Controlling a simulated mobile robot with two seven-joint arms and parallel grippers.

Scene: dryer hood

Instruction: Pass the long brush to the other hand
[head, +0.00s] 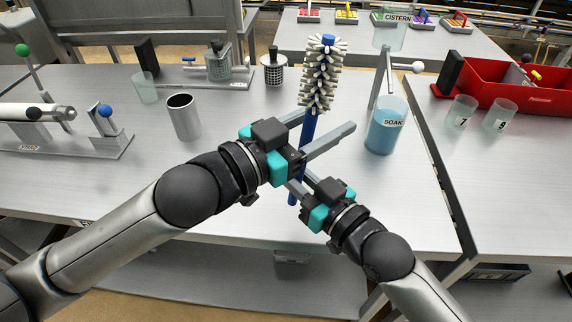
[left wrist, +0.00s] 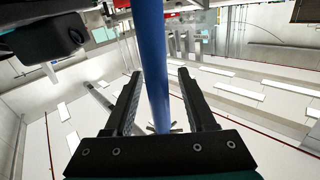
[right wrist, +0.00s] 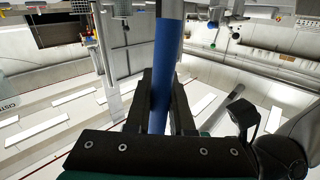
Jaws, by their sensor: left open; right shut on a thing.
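The long brush (head: 322,75) stands upright above the table, with white bristles at the top and a blue handle. My left gripper (head: 328,133) is open, its fingers on either side of the handle; the left wrist view shows the blue handle (left wrist: 154,65) between the fingers with a gap on each side. My right gripper (head: 298,187) is shut on the handle lower down, below the left gripper. The right wrist view shows the handle (right wrist: 165,75) between its closed fingers. The lower handle is partly hidden by the grippers.
A blue SOAK beaker (head: 386,130) stands just right of the brush. A metal cup (head: 184,118) and a clear glass (head: 144,88) stand at left. A red bin (head: 510,85) and two numbered glasses (head: 461,112) are at right. The table front (head: 240,215) is clear.

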